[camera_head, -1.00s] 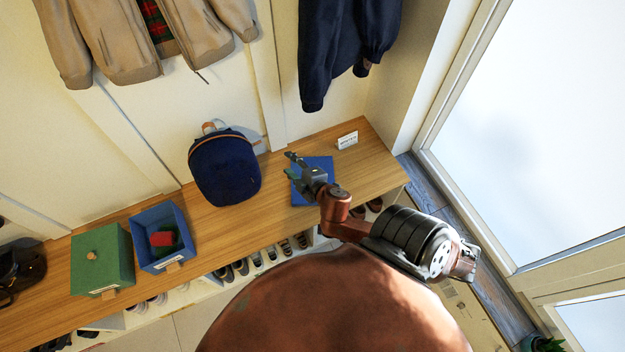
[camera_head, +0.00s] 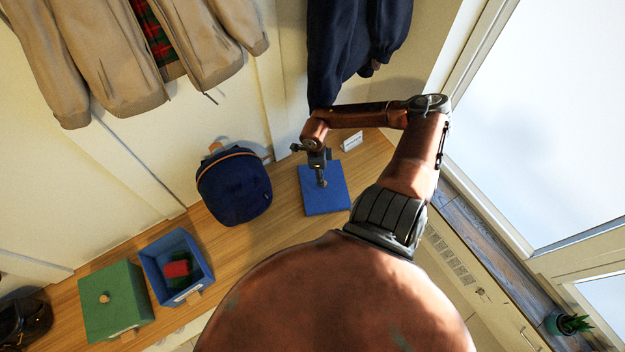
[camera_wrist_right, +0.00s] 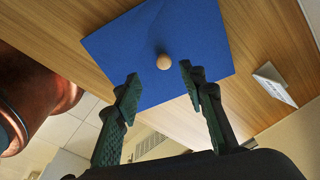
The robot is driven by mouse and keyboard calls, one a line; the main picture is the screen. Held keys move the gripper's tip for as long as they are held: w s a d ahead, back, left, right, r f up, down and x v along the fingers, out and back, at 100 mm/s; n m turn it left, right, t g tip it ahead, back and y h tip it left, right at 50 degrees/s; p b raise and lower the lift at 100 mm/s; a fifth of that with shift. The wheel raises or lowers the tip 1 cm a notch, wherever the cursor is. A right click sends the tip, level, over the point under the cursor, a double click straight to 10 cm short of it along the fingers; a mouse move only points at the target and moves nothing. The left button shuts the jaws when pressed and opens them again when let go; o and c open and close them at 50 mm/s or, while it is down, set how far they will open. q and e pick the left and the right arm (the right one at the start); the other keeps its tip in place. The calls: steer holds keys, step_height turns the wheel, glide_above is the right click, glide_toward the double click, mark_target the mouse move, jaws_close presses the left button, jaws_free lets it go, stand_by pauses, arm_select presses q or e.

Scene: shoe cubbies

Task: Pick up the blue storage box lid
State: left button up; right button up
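The blue storage box lid (camera_head: 335,202) lies flat on the wooden bench, right of the backpack. In the right wrist view the lid (camera_wrist_right: 205,45) shows a round wooden knob (camera_wrist_right: 163,62) in its middle. My right gripper (camera_head: 321,182) is over the lid in the head view and hides the knob there. In the right wrist view the gripper (camera_wrist_right: 160,74) is open, with green fingers apart on either side of the knob and a gap to it. My left gripper is in neither view.
An open blue box (camera_head: 149,259) with a red item (camera_head: 177,269) inside stands at left, beside a green lidded box (camera_head: 118,308). A dark blue backpack (camera_head: 236,190) stands left of the lid. A small white sign (camera_head: 352,141) is behind it, and jackets hang above.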

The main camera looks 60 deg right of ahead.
steer(key=shift+s+d+f, duration=0.2)
steer(key=shift+d+f, duration=0.1)
steer(key=shift+d, duration=0.05)
step_height(320, 180, down, 3)
steer(key=shift+s+b, duration=0.1)
steer(key=shift+b, duration=0.45)
steer(key=f, duration=0.1)
steer(key=f+b, duration=0.1)
steer(key=shift+s+d+f, duration=0.1)
steer(key=shift+s+f, duration=0.15)
steer(key=shift+f, duration=0.05)
steer(key=shift+d+f, duration=0.1)
steer(key=shift+f, duration=0.5)
steer(key=c, duration=0.8)
jaws_close()
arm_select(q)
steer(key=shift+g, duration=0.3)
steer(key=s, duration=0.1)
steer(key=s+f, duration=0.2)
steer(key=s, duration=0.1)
arm_select(e)
steer(key=shift+r, duration=0.15)
